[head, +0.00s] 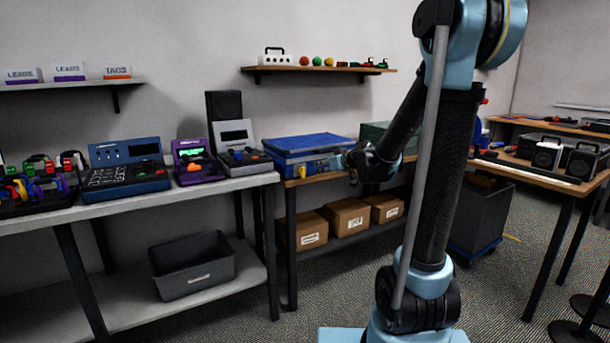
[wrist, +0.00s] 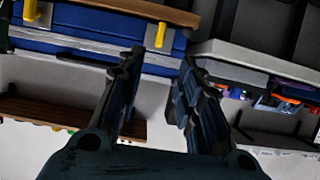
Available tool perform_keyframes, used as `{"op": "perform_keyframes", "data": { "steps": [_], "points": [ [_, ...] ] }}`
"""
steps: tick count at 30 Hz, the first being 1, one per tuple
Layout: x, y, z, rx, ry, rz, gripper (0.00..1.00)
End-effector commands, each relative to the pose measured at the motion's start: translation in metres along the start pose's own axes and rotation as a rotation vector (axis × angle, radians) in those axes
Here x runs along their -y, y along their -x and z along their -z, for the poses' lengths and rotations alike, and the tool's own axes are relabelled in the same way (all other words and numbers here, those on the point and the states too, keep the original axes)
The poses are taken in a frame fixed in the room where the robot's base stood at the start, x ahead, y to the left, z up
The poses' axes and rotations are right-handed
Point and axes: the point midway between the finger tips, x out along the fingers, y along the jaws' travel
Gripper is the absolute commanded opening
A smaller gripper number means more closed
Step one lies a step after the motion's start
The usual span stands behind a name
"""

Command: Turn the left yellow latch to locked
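A blue case (head: 307,146) sits on the wooden-topped bench, left of my gripper (head: 364,163) in the head view. The wrist view looks upside down. There the case (wrist: 100,40) fills the top left and shows two yellow latches. One latch (wrist: 160,36) lies ahead of the gap between my fingertips, and the other (wrist: 30,10) is at the upper left corner. Both are upright tabs on silver plates. By the flipped view, the one ahead of my fingers seems to be the left latch. My gripper (wrist: 161,62) is open and empty, apart from the case.
A grey bench (head: 225,187) with blue, purple and grey devices stands left of the case. A wall shelf (head: 330,69) with small items hangs above. A green case (head: 385,135) stands behind my gripper.

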Motion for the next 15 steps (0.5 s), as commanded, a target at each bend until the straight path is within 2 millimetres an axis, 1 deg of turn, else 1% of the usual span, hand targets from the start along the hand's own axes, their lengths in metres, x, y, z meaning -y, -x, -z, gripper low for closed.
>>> {"op": "perform_keyframes", "data": {
  "steps": [5,15],
  "points": [
    [0.0,-0.013,0.0,0.0,0.001,0.001,0.33],
    [0.0,-0.052,0.0,0.001,0.001,0.001,0.33]
  ]
}}
